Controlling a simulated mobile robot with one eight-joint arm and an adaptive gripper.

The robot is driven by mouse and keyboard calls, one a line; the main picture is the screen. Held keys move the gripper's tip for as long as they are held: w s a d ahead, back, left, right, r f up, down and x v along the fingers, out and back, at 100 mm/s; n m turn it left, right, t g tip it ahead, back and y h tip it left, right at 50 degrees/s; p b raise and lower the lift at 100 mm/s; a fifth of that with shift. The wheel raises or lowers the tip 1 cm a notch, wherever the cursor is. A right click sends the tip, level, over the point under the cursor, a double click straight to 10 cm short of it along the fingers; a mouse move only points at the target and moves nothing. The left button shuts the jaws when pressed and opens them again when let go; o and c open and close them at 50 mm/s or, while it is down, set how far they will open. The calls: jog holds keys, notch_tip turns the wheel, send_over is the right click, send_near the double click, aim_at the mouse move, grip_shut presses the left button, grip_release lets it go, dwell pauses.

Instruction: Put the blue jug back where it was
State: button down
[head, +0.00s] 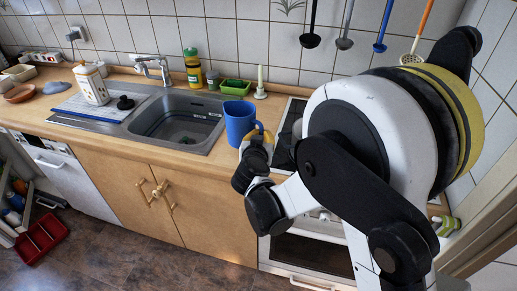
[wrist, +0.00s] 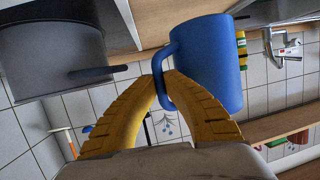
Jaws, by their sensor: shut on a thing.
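The blue jug (head: 239,120) is upright at the right end of the sink, over the wooden counter. I cannot tell whether its base touches the counter. My gripper (head: 258,134) is on the jug's right side. The wrist view, which looks upside down, shows the jug (wrist: 208,62) with the yellow fingers of my gripper (wrist: 164,82) shut on its handle.
The sink (head: 180,120) is left of the jug. A green tray (head: 236,87) and a paper-towel-like stand (head: 261,84) are behind it. A dark grey pot (wrist: 50,60) is close beside my gripper in the wrist view. Ladles (head: 345,42) hang above.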

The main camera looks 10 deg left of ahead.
jog(key=shift+w+a+f+b, duration=0.1)
jog(key=shift+f+b, duration=0.2)
jog(key=shift+f, duration=0.45)
jog(key=shift+s+a+f+b, duration=0.15)
jog(key=shift+f+b, duration=0.1)
jog(key=shift+f, duration=0.45)
jog(key=shift+w+a+f+b, duration=0.15)
jog(key=shift+f+b, duration=0.15)
jog(key=shift+f, duration=0.45)
jog(key=shift+f, duration=0.15)
jog(key=c, duration=1.6)
grip_release()
